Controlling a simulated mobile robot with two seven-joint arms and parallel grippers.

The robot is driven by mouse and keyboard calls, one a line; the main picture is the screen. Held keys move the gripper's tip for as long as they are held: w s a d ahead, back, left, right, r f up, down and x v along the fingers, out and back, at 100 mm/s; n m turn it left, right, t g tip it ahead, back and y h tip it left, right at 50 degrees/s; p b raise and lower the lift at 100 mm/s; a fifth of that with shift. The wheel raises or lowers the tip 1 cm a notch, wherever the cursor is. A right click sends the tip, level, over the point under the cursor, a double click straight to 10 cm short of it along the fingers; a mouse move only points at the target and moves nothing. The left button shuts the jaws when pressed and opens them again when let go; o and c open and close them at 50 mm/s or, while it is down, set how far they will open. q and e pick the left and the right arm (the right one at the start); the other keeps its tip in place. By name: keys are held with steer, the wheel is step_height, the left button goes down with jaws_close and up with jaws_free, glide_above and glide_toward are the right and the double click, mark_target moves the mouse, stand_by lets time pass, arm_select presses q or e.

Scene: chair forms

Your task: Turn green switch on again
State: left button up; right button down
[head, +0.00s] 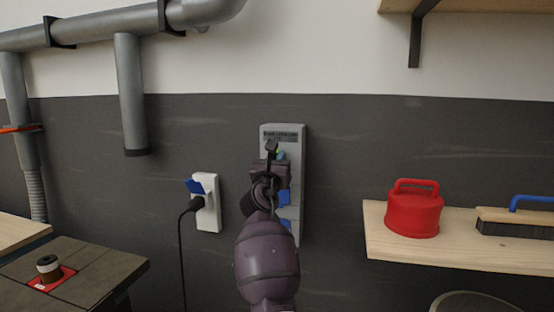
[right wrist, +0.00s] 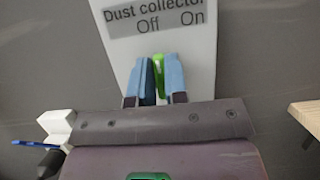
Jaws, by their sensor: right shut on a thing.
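The grey dust collector panel (head: 297,165) hangs on the dark wall, mostly behind my right arm. In the right wrist view its label (right wrist: 155,20) reads "Dust collector", "Off" and "On". The green switch (right wrist: 158,75) sits below the label, nearer the word "Off" than "On". My right gripper (right wrist: 160,80) is shut on the green switch, with a blue fingertip on each side of it. In the head view my right gripper (head: 273,150) covers the panel's upper part, and the switch is mostly hidden. My left gripper is not in view.
A white socket (head: 208,215) with a blue lid and a black plug is left of the panel. A wooden shelf (head: 400,250) at right bears a red canister (head: 413,210) and a blue-handled brush (head: 520,222). A table (head: 90,270) stands at lower left.

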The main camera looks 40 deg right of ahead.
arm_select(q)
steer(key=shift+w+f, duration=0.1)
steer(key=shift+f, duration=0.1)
arm_select(e)
steer(key=shift+f+m, duration=0.1)
steer(key=shift+m, duration=0.4)
steer(key=m+g+b, duration=0.1)
steer(key=m+g, duration=0.2)
steer(key=m, duration=0.3)
steer(key=m+g+b, duration=0.1)
steer(key=m+g, duration=0.1)
steer(key=m, duration=0.5)
steer(key=m+g, duration=0.3)
steer(key=m, duration=0.3)
steer(key=shift+s+d+g+h+b, duration=0.2)
steer(key=shift+g+h+b, duration=0.1)
steer(key=shift+b, duration=0.1)
steer(key=shift+f+m, duration=0.1)
steer(key=shift+m, duration=0.9)
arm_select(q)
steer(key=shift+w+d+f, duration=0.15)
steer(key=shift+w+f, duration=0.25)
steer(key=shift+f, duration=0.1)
arm_select(e)
steer(key=shift+f+m, duration=0.1)
steer(key=shift+m, duration=0.3)
